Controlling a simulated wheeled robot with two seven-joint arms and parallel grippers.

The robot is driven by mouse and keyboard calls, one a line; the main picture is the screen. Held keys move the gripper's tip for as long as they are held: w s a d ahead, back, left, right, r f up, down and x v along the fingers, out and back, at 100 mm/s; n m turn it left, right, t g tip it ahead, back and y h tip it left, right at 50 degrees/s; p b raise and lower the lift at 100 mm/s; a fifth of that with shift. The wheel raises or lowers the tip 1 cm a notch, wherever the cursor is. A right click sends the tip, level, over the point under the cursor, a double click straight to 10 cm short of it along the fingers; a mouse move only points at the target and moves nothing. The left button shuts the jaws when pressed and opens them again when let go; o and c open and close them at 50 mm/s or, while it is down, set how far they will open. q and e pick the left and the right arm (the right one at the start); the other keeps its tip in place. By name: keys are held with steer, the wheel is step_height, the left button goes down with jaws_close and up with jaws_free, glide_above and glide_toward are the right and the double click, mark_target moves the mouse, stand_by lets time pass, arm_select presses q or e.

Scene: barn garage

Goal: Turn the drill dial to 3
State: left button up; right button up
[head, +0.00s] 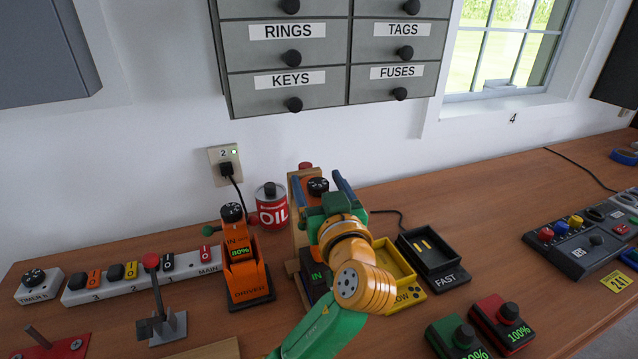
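The drill (294,230) is a tan upright tool behind my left arm, in the middle of the bench. Its black round dial (318,186) with white marks shows at its top. My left gripper (321,186) is at the dial, its two blue fingers spread to either side with visible gaps. Whether a finger touches the dial cannot be told. My green and orange arm hides most of the drill's body and part of its green "IN" display (318,279). The number the dial points to is too small to read. My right gripper is out of view.
An orange driver (246,277) with its own dial and a red oil can (272,212) stand left of the drill. A yellow tray (394,262) and black FAST tray (432,257) sit right. A power strip (140,272) and lever (155,290) lie farther left. Drawers (332,50) hang above.

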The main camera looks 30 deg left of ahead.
mark_target(321, 190)
arm_select(q)
steer(key=shift+w, duration=0.1)
steer(key=b+v, duration=0.3)
steer(key=v, duration=0.3)
steer(key=shift+d+f, duration=0.1)
steer(key=shift+f, duration=0.1)
steer(key=shift+s+d+r, duration=0.2)
steer(key=shift+s+d, duration=0.15)
steer(key=shift+s, duration=0.1)
steer(key=shift+a, duration=0.15)
